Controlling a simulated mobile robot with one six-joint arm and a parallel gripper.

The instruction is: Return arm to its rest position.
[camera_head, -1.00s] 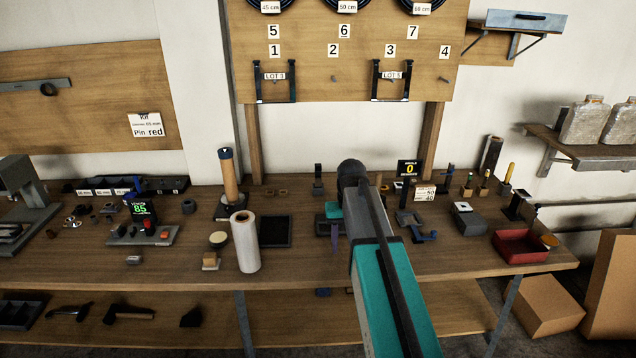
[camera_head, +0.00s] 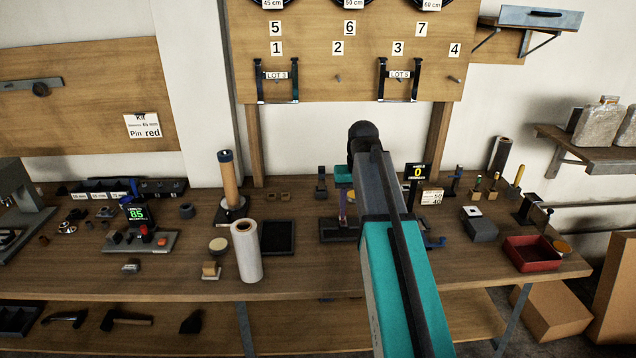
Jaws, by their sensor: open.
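My arm (camera_head: 403,275), teal and grey, rises from the bottom of the view to a dark rounded joint (camera_head: 363,131) in front of the bench. A short teal part of my arm shows to the left of the grey link. Below it is a narrow purple end piece, which I take to be my gripper (camera_head: 343,207). It is mostly hidden behind the arm, and its fingers are too small to make out singly. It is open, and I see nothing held. It appears in front of a dark block (camera_head: 336,229); I cannot tell the gap between them.
The wooden bench (camera_head: 185,278) carries a white roll (camera_head: 246,252), a dark tray (camera_head: 278,238), a red bin (camera_head: 531,254) and several fixtures. A pegboard (camera_head: 350,90) with two black LOT brackets stands behind. A wall shelf (camera_head: 590,150) holds bottles at right.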

